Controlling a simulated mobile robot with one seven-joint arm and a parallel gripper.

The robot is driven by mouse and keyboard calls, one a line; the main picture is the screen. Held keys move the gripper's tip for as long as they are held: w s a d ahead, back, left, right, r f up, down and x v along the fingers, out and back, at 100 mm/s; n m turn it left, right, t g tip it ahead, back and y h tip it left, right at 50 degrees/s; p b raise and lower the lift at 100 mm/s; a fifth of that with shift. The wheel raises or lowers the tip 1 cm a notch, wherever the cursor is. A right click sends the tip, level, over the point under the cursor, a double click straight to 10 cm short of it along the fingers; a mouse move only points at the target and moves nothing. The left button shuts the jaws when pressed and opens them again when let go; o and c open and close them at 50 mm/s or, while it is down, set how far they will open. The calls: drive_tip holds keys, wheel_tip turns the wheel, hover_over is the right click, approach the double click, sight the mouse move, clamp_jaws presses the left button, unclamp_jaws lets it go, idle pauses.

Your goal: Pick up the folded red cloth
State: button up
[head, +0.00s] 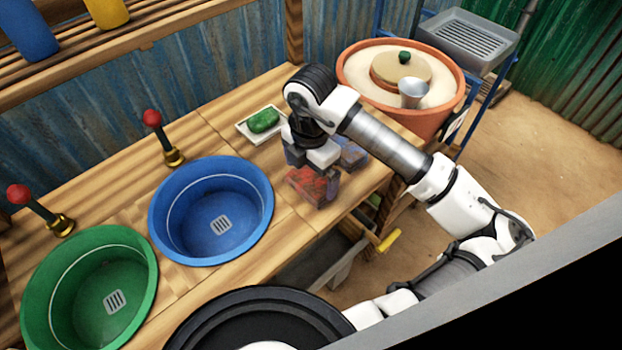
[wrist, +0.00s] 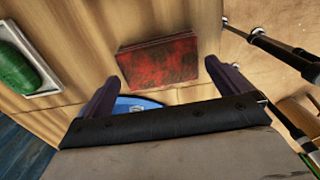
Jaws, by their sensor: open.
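The folded red cloth (head: 309,185) lies on the wooden counter near its right end, partly hidden by my gripper in the head view. In the wrist view the red cloth (wrist: 158,62) is a flat mottled red rectangle lying ahead of the palm, between the lines of my two fingers. My gripper (head: 312,172) is open and points down above the cloth, and in the wrist view its fingers (wrist: 162,72) are spread to either side with nothing held. I cannot tell the exact height left between fingertips and cloth.
A blue folded thing (head: 353,153) lies just behind the red cloth. Green soap (head: 263,121) sits in a pale dish to the left. A blue basin (head: 211,211) and green basin (head: 89,291) are set in the counter. A terracotta pot (head: 356,74) with a metal cup (head: 412,93) stands behind.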

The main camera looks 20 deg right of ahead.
drive_tip(key=shift+d+f, duration=0.1)
drive_tip(key=shift+f, duration=1.5)
drive_tip(key=shift+c, duration=0.3)
drive_tip(key=c, duration=0.6)
drive_tip(key=shift+o, duration=0.2)
drive_tip(key=shift+w+r, duration=0.1)
drive_tip(key=shift+r, duration=0.05)
